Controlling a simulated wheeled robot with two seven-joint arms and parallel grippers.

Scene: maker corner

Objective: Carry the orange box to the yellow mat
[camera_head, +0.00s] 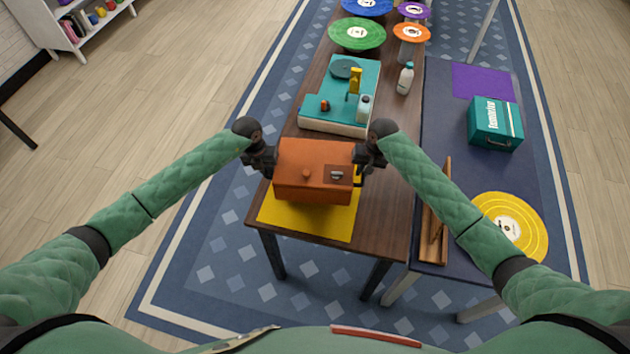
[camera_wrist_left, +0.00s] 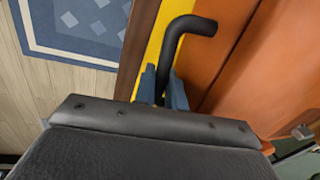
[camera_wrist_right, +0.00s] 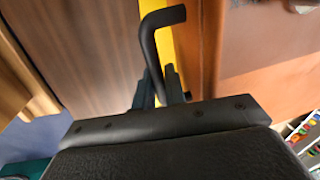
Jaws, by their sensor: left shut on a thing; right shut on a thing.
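The orange box (camera_head: 313,172) is between my two grippers, over the yellow mat (camera_head: 307,219) at the near end of the brown table. I cannot tell whether its underside touches the mat. My left gripper (camera_head: 266,158) is shut on the box's dark side handle, which shows in the left wrist view (camera_wrist_left: 180,45). My right gripper (camera_head: 364,158) is shut on the opposite dark handle, seen in the right wrist view (camera_wrist_right: 155,45). The box also fills the right part of the left wrist view (camera_wrist_left: 260,60). The box hides the mat's far part.
A teal-topped machine (camera_head: 341,95) stands just behind the box. A white bottle (camera_head: 405,78) and several coloured records are farther back. On the right table are a teal case (camera_head: 495,124), a purple mat (camera_head: 482,80), a wooden rack (camera_head: 435,225) and a yellow record (camera_head: 510,226).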

